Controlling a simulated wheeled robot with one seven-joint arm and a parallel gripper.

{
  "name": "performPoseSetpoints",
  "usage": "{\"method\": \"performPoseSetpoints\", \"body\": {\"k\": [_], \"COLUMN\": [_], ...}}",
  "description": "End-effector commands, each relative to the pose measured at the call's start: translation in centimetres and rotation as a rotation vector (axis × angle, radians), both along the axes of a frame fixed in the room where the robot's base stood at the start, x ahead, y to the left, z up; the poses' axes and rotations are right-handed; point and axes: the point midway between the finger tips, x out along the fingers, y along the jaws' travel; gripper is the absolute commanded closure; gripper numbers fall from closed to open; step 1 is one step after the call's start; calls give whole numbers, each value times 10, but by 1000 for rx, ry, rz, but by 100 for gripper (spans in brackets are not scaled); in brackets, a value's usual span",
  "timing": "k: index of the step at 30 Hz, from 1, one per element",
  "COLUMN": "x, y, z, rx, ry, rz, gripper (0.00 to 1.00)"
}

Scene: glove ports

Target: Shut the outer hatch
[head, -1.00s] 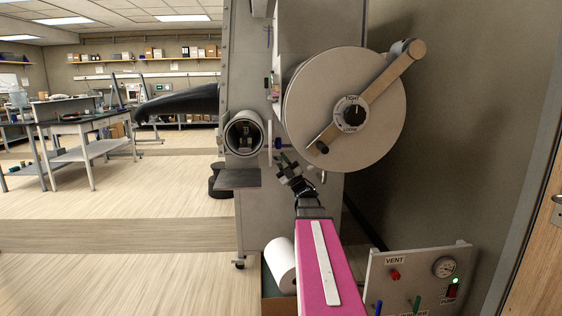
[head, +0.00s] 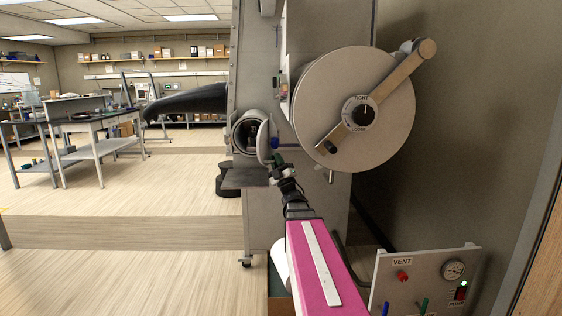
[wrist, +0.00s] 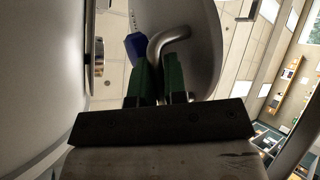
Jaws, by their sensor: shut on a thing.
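The outer hatch (head: 263,141) is a small pale round door, seen nearly edge-on in the head view. It stands ajar at the right side of the round port (head: 248,134), whose dark inside still shows. My gripper (head: 277,168) is at the hatch's front. In the wrist view, my gripper's green fingers (wrist: 161,85) are shut on the hatch's bent metal handle (wrist: 168,38). The pale hatch face (wrist: 200,50) fills the area behind the handle. A blue part (wrist: 135,46) is just left of the fingers.
A large round door (head: 345,85) with a clamp bar and TIGHT/LOOSE knob (head: 360,113) is right of the port. A grey shelf (head: 246,178) juts out below the port. A panel with VENT (head: 425,280) stands at lower right. Open floor lies left.

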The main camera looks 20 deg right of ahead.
Motion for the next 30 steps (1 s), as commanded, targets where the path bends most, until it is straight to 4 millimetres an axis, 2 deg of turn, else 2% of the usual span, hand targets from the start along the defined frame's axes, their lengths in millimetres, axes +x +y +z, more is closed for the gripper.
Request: {"method": "performPoseSetpoints", "body": {"k": [9,10,11,22,30], "x": [1,1,1,-2,-27], "y": [1,1,1,0,-6], "z": [0,0,1,-3,-32], "rx": [-2,-2,-2,-1,0], "ry": [-1,-1,-1,1,2], "rz": [-8,-8,-8,-7,-8], "gripper": [100,84,79,79,79]}}
